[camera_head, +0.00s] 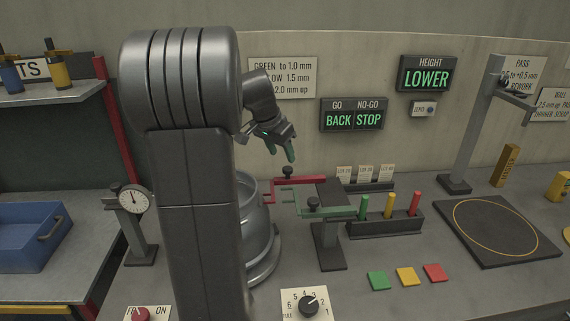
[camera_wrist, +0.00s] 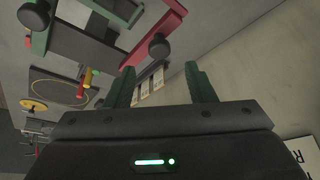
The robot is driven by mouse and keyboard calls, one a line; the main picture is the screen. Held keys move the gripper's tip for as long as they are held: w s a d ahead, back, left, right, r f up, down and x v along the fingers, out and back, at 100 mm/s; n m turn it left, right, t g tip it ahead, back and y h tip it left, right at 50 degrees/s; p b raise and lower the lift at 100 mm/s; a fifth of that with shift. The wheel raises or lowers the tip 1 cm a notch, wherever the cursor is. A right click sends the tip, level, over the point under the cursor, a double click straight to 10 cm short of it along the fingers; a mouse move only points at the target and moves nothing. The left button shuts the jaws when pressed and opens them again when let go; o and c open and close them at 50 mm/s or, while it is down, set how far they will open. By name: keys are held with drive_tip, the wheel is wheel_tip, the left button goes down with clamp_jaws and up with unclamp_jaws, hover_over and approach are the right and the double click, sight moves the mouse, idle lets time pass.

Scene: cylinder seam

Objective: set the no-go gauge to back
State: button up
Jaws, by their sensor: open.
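Two forked gauges sit on a dark stand (camera_head: 327,240) beside a grey metal cylinder (camera_head: 259,240). The red gauge (camera_head: 312,179), apparently the no-go one, is behind, with a black knob (camera_head: 288,172); its fork points left at the cylinder. It also shows in the wrist view (camera_wrist: 137,53), its knob (camera_wrist: 160,47) above my fingers. The green gauge (camera_head: 335,213) is in front, with its own knob (camera_head: 314,204). A display (camera_head: 354,114) reads GO BACK and NO-GO STOP. My gripper (camera_head: 280,150) is open and empty, above the red gauge's knob and apart from it.
My arm hides part of the cylinder. A black rack (camera_head: 385,224) with green, yellow and red pegs stands right of the gauges. Coloured tiles (camera_head: 407,277) and a dial knob (camera_head: 308,306) lie in front. A dial indicator (camera_head: 133,198) stands left. A black pad (camera_head: 497,231) is at right.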

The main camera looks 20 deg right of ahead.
sight(287, 168)
drive_tip(key=shift+x, duration=3.15)
drive_tip(key=shift+s, duration=0.1)
